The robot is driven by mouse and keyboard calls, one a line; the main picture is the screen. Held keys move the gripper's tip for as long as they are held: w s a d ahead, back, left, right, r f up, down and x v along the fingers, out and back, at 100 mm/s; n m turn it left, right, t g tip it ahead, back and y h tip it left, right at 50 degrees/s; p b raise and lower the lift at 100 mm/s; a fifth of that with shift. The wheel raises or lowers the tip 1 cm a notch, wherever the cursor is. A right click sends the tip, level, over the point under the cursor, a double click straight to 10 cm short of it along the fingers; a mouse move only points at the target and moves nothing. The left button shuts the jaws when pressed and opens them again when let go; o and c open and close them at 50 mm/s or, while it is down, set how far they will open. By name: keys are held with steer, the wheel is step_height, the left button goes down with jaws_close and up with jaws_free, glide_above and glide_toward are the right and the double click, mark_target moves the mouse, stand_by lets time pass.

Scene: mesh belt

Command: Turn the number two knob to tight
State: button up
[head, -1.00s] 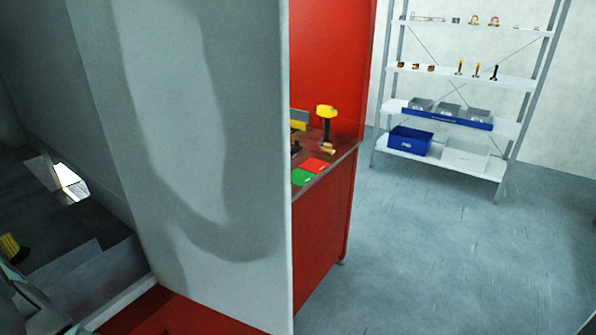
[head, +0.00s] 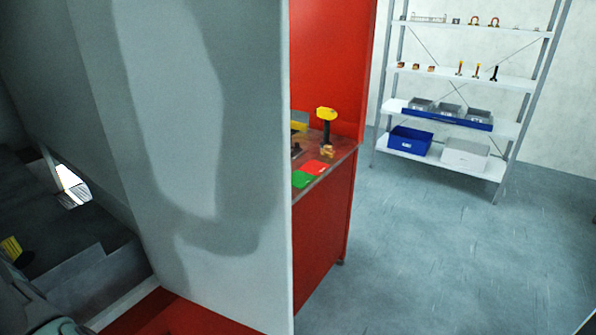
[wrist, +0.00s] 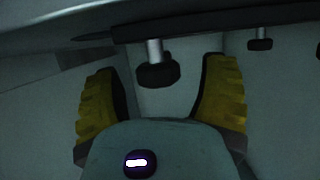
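In the wrist view, a black knob (wrist: 157,74) hangs on a short metal stem under a dark rail. My gripper (wrist: 163,68) is open, with one yellow padded finger on each side of this knob. Gaps show between the knob and both fingers. A second black knob (wrist: 260,44) hangs farther right, outside the right finger, and part of a third (wrist: 317,50) shows at the right edge. No numbers or tight marks can be read, so I cannot tell which knob is number two. In the head view, only a yellow bit of my gripper (head: 11,248) shows at the lower left.
A large grey panel (head: 180,130) fills the left of the head view and hides much. Behind it stands a red workbench (head: 322,225) with a yellow-and-black tool (head: 326,115). A shelf rack (head: 455,75) stands at the back. The floor at right is clear.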

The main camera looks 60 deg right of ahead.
steer(key=c, duration=1.2)
steer(key=shift+o, duration=0.2)
steer(key=shift+f+b, duration=0.4)
steer(key=shift+b, duration=0.75)
steer(key=m+h+b, duration=0.1)
steer(key=b, duration=0.2)
steer(key=shift+a+f, duration=0.1)
steer(key=shift+r+m+h+b, duration=0.35)
steer(key=shift+m+h+b, duration=0.2)
steer(key=shift+b, duration=0.5)
steer(key=shift+r, duration=0.1)
steer(key=o, duration=1.2)
steer(key=shift+c, duration=0.2)
steer(key=shift+s, duration=0.1)
steer(key=v, duration=0.7)
steer(key=shift+r, duration=0.2)
